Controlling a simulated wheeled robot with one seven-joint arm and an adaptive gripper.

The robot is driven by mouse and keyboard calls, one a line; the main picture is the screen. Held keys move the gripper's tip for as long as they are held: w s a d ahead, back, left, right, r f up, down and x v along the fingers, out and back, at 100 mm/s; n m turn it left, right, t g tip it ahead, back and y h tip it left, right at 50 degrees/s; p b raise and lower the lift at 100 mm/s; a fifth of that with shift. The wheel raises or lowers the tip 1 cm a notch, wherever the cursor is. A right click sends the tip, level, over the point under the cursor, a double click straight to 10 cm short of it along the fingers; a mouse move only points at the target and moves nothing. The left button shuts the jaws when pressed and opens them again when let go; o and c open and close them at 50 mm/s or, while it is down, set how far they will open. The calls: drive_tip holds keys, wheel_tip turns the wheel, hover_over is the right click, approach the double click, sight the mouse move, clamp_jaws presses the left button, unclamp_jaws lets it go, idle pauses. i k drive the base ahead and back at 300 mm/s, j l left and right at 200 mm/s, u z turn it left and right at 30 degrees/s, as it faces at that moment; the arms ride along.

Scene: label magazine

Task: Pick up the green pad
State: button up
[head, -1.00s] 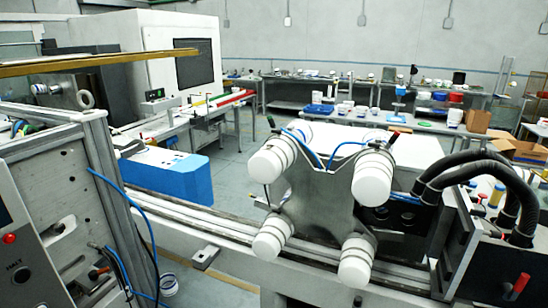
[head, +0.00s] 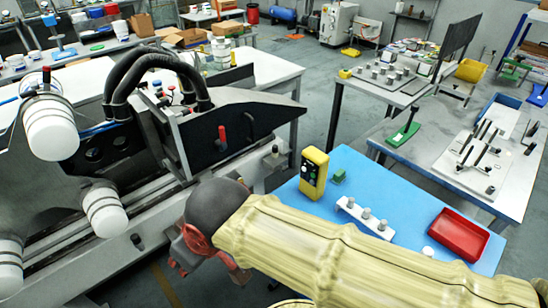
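The likely green pad is a small green block (head: 338,176) on the blue tabletop (head: 350,160), just right of a yellow box with dark buttons. My arm, in a pale yellow sleeve, crosses the lower right of the head view. Its dark, red-trimmed end, which I take to be my gripper (head: 203,258), is at lower left, beyond the blue table's left edge and apart from the green block. Its fingers are not clear, so I cannot tell whether it is open or shut, and no held object shows.
The yellow button box (head: 314,173) stands beside the green block. A white strip with grey pegs (head: 365,217) and a red tray (head: 458,234) are to its right. A machine with black hoses (head: 225,125) stands left. Green-based tools (head: 404,133) lie on a grey table behind.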

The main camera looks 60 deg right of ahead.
sight(339, 176)
drive_tip(key=z, duration=2.4)
drive_tip(key=i+j, duration=0.2)
drive_tip(key=i+j+z, duration=0.1)
drive_tip(key=j, duration=0.3)
drive_tip(key=i+j, duration=0.25)
drive_tip(key=z, duration=1.95)
